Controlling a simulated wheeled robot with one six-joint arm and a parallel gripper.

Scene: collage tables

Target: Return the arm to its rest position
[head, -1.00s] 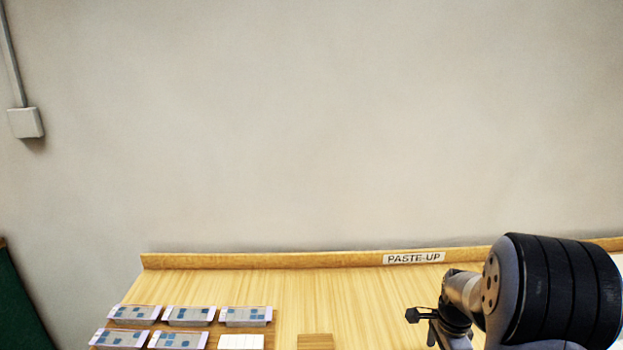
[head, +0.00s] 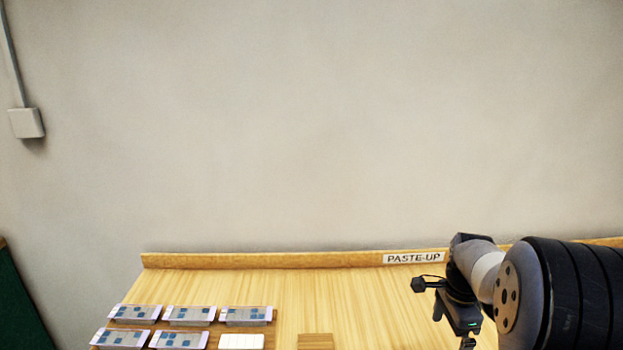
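My arm (head: 560,295) reaches in from the right edge of the head view, over the right part of the wooden table (head: 345,290). Its wrist (head: 462,310) points downward, with a small dark camera-like part sticking out to the left. The fingers of my gripper are below the bottom edge of the picture or hidden, so I cannot see them or anything they might hold.
Several trays with blue and grey squares (head: 190,315) stand at the table's left. A white block (head: 241,341) and a brown wooden block (head: 315,341) lie at the bottom edge. A "PASTE-UP" label (head: 413,257) is on the back ledge. The table's middle is clear.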

